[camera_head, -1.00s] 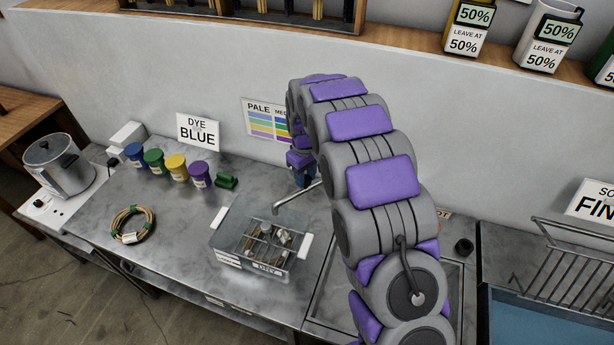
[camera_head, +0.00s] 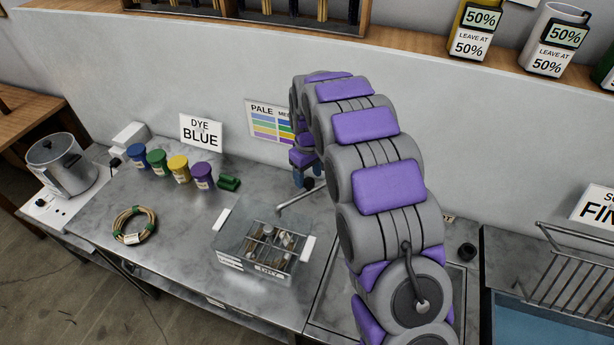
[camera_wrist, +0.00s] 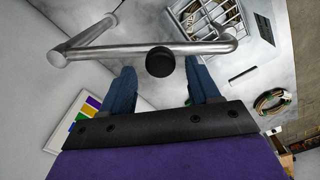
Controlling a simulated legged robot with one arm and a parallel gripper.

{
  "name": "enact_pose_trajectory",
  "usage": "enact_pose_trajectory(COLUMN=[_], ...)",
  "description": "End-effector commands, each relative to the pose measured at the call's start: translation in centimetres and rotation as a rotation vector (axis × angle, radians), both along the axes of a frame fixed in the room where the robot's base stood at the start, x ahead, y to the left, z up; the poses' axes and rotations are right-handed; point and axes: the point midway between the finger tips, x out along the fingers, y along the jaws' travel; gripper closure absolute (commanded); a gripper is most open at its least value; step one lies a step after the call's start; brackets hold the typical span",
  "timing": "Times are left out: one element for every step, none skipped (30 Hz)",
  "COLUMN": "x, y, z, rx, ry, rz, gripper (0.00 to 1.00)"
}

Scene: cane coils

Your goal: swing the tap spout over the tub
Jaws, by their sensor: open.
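The metal tap spout (camera_head: 300,198) reaches left from beside my gripper, its free end near the rim of a clear box. In the wrist view the spout (camera_wrist: 130,50) crosses just beyond my fingers as a long bar, bent at both ends. A round black knob (camera_wrist: 160,62) shows in front of the bar, between my fingertips in the picture. My gripper (camera_head: 308,178) has its blue fingers apart and holds nothing; it also shows in the wrist view (camera_wrist: 163,82). I cannot tell whether a finger touches the spout. A tub of blue water (camera_head: 560,322) is at the lower right. My arm hides the tap's surroundings.
The clear box (camera_head: 228,262) with small items stands on the steel counter (camera_head: 185,235). A cane coil (camera_head: 133,225), several dye pots (camera_head: 179,170) and a steel pot (camera_head: 62,165) are further left. A wire rack (camera_head: 580,265) stands over the water.

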Motion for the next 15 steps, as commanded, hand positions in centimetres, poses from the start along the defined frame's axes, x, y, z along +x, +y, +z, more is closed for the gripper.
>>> enact_pose_trajectory(x=[0.1,0.1,0.2,0.2,0.2,0.2,0.2,0.2,0.2,0.2,0.3,0.3,0.2,0.2,0.3], y=[0.1,0.1,0.1,0.2,0.2,0.2,0.2,0.3,0.3,0.3,0.3,0.3,0.3,0.3,0.4], z=[0.9,1.5,2.3,3.0,3.7,4.6,5.2,5.9,6.8,7.5,8.3,9.2,9.8,10.4,11.2], rx=[0.001,0.001,0.001,0.0,0.001,0.0,0.0,0.0,0.0,0.0,0.0,0.0,0.0,-0.001,0.0], ry=[-0.004,-0.006,-0.009,-0.01,-0.009,-0.008,-0.009,-0.009,-0.008,-0.009,-0.011,-0.011,-0.009,-0.008,-0.011], rz=[0.0,0.0,0.0,0.0,0.0,0.0,0.0,0.0,0.0,0.0,0.0,0.0,0.0,0.0,0.0], gripper=[0.39,0.39,0.39,0.39,0.39,0.39,0.39,0.39,0.39,0.39,0.39,0.39,0.39,0.39,0.39])
